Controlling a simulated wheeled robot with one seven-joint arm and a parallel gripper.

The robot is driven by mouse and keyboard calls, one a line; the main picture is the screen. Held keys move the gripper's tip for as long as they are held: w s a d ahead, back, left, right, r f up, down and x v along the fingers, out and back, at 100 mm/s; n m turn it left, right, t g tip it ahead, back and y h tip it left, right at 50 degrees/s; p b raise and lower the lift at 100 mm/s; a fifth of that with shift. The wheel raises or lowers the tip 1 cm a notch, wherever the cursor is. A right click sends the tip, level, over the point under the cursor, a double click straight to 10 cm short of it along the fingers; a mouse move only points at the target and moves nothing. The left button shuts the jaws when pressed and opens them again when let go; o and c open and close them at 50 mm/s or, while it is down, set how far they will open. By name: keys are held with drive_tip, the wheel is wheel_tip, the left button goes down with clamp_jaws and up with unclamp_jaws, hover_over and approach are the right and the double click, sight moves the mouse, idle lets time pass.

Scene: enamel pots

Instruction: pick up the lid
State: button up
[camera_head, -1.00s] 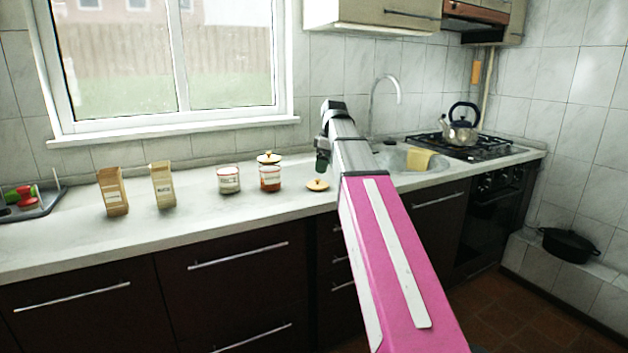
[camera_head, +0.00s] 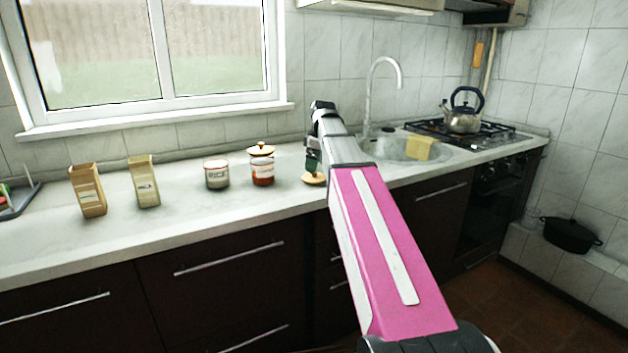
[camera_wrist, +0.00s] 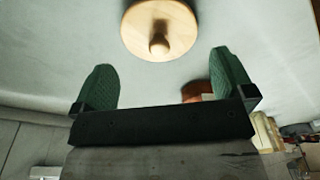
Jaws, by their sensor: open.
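A round, pale wooden lid with a knob lies on the counter in the head view (camera_head: 313,179), partly hidden by my gripper. It also shows in the wrist view (camera_wrist: 172,28), at the top and beyond the fingertips. My gripper (camera_head: 313,160) hangs over the counter close to this lid. In the wrist view its green fingers (camera_wrist: 165,78) are spread apart with nothing between them.
Two paper packets, one brown (camera_head: 89,191) and one tan (camera_head: 145,182), stand on the counter (camera_head: 180,215) at the left. The sink (camera_head: 398,150) with its tall tap (camera_head: 370,100) is to the right, then the stove with a kettle (camera_head: 462,118). The front counter strip is clear.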

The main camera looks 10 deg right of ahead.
sight(314, 176)
drive_tip(key=shift+w+a+f, duration=0.1)
drive_tip(key=shift+a+f, duration=0.05)
drive_tip(key=shift+f, duration=1.15)
drive_tip(key=shift+w+a+f, duration=0.1)
drive_tip(key=shift+f, duration=1.15)
drive_tip(key=c, duration=0.5)
